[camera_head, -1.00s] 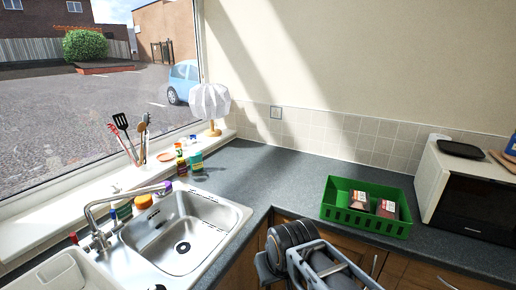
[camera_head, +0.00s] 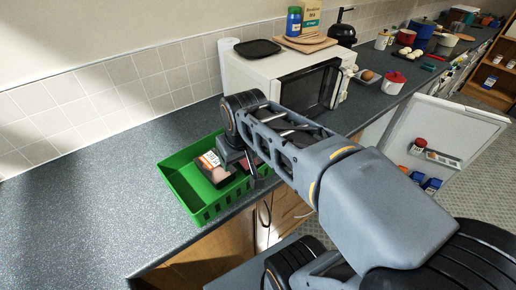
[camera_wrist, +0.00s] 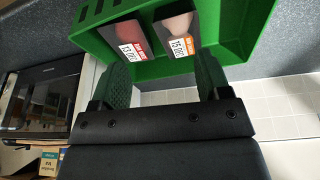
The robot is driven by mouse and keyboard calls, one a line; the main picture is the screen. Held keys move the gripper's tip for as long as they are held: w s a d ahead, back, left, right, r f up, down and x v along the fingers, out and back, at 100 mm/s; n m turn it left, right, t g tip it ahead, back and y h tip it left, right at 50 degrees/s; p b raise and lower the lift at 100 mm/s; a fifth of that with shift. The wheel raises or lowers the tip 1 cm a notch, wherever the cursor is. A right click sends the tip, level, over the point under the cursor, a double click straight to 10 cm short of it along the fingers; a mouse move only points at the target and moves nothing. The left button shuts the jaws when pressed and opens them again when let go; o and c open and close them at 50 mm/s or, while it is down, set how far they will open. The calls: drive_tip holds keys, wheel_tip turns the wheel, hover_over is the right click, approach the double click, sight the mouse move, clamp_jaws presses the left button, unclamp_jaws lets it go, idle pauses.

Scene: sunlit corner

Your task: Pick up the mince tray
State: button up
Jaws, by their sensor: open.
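Two dark packs with price labels lie in the green crate (camera_head: 207,215) on the worktop. In the wrist view one pack (camera_wrist: 125,37) is on the left and the other (camera_wrist: 176,28), with an orange label, on the right. I cannot tell which is the mince tray. My gripper (camera_wrist: 161,62) is open and empty, its two fingers at the near ends of the packs. In the head view my gripper (camera_head: 240,168) points down over the crate, partly hiding one pack; the other pack (camera_head: 212,172) shows to its left.
The worktop left of the crate is clear. An open fridge door (camera_head: 455,125) is at the right.

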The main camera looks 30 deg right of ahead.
drive_tip(key=o, duration=0.4)
drive_tip(key=w+d+b, duration=0.1)
drive_tip(key=w, duration=0.2)
drive_tip(key=w+d+g+b, duration=0.1)
drive_tip(key=w+d, duration=0.1)
drive_tip(key=w, duration=0.1)
drive_tip(key=w+d+f+g, duration=0.1)
drive_tip(key=w, duration=0.1)
drive_tip(key=shift+w+d+b, duration=0.15)
drive_tip(key=shift+w+b, duration=0.25)
drive_tip(key=shift+o, duration=0.6)
drive_tip(key=shift+g, duration=0.6)
drive_tip(key=w+d, duration=0.2)
drive_tip(key=w+d+f+b, duration=0.1)
drive_tip(key=shift+w+d+f, duration=0.1)
drive_tip(key=shift+w+d, duration=0.25)
drive_tip(key=shift+d, duration=0.05)
drive_tip(key=f, duration=0.5)
drive_tip(key=f+b, duration=0.1)
drive_tip(key=f, duration=0.1)
drive_tip(key=shift+w+d+f, duration=0.2)
drive_tip(key=shift+w+d, duration=0.05)
drive_tip(key=shift+w, duration=0.05)
drive_tip(key=shift+w+a+f, duration=0.1)
drive_tip(key=shift+f, duration=3.05)
